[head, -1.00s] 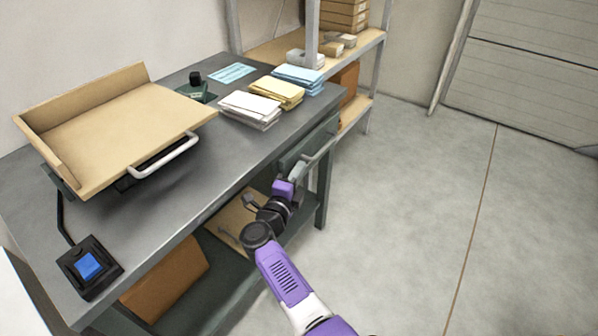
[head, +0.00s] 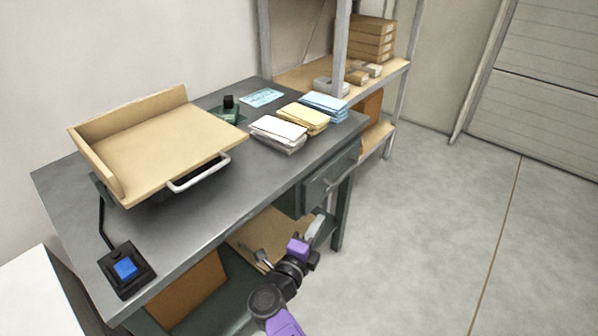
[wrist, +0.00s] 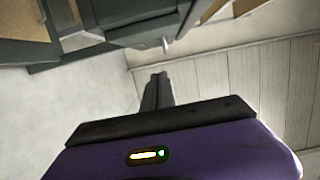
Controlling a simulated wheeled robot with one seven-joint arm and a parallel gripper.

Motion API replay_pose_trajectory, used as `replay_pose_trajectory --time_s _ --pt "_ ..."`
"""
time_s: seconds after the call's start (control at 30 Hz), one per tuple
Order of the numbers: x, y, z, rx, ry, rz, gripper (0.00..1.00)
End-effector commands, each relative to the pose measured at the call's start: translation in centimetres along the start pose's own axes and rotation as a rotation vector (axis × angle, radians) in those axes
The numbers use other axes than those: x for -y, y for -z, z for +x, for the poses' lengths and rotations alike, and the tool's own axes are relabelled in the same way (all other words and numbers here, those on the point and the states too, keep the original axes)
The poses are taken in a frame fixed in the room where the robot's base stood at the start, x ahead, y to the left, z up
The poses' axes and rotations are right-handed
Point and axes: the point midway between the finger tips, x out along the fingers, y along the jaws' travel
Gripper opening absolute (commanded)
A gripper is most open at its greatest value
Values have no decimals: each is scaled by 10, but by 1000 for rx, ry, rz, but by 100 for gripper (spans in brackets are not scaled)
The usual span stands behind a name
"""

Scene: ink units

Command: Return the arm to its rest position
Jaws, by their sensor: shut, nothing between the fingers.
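My gripper (wrist: 157,84) shows in the wrist view as two dark fingers held together with nothing between them. They point out over open floor, apart from the furniture. In the head view my purple and black arm reaches up from the bottom edge, in front of the bench's near side.
The grey workbench (head: 215,215) carries a tan tilted tray (head: 160,150), paper stacks (head: 278,132), a stamp (head: 229,104) and a blue-button box (head: 126,268). The drawer handle (head: 332,174) juts toward the arm. A shelf rack (head: 400,85) stands behind. The floor (head: 430,230) at right is clear.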

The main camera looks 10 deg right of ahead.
Motion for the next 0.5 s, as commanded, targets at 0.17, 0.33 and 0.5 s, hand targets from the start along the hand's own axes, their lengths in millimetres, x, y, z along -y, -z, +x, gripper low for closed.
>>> replay_pose_trajectory --time_s 0.17,0.33,0.5 --pt "0 -4 0 15 -1 -8 0" --pt "32 -27 0 97 77 -38 0" --pt "84 -38 -14 218 245 -121 0"
